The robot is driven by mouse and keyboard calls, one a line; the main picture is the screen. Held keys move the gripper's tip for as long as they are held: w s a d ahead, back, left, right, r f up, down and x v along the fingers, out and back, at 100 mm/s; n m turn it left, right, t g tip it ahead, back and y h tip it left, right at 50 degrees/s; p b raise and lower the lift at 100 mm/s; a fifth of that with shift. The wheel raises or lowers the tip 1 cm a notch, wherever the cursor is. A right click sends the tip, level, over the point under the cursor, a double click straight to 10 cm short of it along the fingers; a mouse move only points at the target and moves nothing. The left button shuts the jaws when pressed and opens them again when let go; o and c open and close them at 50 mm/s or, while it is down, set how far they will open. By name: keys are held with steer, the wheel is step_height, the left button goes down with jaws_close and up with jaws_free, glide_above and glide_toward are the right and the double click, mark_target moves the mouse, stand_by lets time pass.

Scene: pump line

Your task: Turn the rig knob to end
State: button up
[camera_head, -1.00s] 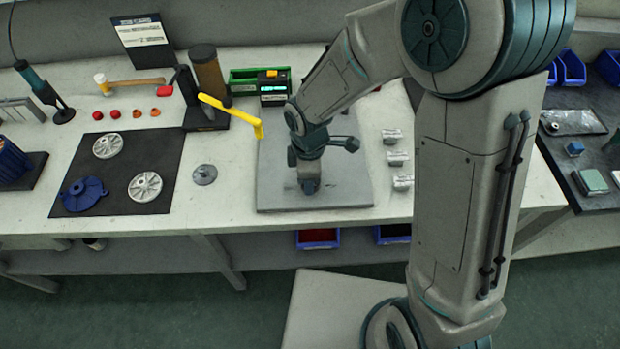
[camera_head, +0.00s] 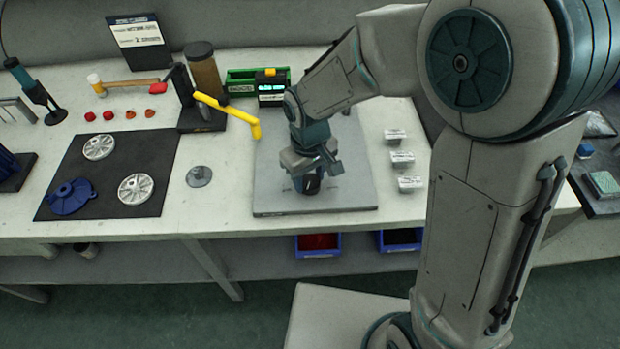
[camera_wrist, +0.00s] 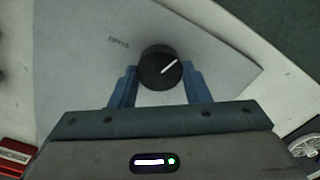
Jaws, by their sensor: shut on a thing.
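The rig knob (camera_wrist: 160,68) is black and round, with a white pointer line that points to the upper right in the wrist view. My gripper (camera_wrist: 160,82) has its two blue fingers on either side of the knob, shut on it. In the head view my gripper (camera_head: 309,182) points down at the grey rig plate (camera_head: 350,195), and the knob shows only as a dark shape at the fingers. A small printed label (camera_wrist: 119,40) lies on the plate near the knob; its text is too small to read surely.
A yellow lever (camera_head: 228,113) on a black press (camera_head: 200,118) stands left of the plate. A grey disc (camera_head: 199,177) and a dark mat (camera_head: 105,200) with wheels lie further left. Several small labelled blocks (camera_head: 402,159) stand right of the plate.

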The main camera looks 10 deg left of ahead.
mark_target(311, 180)
steer(key=m+b, duration=0.2)
steer(key=m, duration=0.5)
steer(key=shift+w, duration=0.15)
steer(key=m+b, duration=0.1)
steer(key=m, duration=0.5)
steer(key=shift+r+m+b, duration=0.1)
steer(key=shift+m+b, duration=0.2)
steer(key=shift+m, duration=0.1)
steer(key=shift+d, duration=0.1)
steer(key=o, duration=1)
steer(key=shift+c, duration=0.2)
step_height(311, 180, up, 14)
steer(key=p, duration=0.1)
